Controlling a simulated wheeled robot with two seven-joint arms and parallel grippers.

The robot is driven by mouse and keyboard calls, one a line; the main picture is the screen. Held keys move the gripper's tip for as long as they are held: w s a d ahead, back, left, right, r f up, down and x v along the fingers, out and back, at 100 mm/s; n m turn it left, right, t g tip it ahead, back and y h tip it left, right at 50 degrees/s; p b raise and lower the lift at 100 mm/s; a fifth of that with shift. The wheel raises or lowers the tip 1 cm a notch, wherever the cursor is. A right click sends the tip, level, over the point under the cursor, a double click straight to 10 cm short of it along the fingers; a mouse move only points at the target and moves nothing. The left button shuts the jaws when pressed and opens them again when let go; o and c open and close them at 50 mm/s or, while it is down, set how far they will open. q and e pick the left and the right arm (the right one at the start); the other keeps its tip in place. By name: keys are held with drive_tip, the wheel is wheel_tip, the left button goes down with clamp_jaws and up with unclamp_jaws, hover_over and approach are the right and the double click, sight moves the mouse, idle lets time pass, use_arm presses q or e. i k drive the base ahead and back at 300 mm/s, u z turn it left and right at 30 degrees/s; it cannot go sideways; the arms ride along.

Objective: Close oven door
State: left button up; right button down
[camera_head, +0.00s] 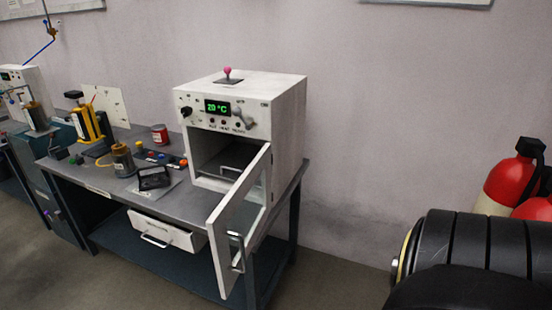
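The white oven (240,120) stands at the right end of a grey workbench, with a green display reading about 20 °C on its front. Its door (222,213) is hinged on the right side and stands wide open, swung out toward the camera past the bench's front edge. A metal handle (237,252) is on the door. The oven's dark inside (215,155) shows a shelf or tray. Neither gripper is in view. A black ribbed part at the lower right seems to be mine, and no fingers show on it.
The bench (95,178) holds a brown pot (122,160), a red can (159,134), a yellow device (85,122) and a small black box (154,178). A white drawer (165,232) sits under the bench top. Red cylinders (513,178) stand at the right. Floor between bench and cylinders is clear.

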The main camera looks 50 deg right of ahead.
sight(227, 274)
drive_tip(key=z, duration=1.55)
drive_tip(key=i, duration=1)
drive_tip(key=u, duration=1)
drive_tip(key=k, duration=0.9)
drive_tip(key=z, duration=0.7)
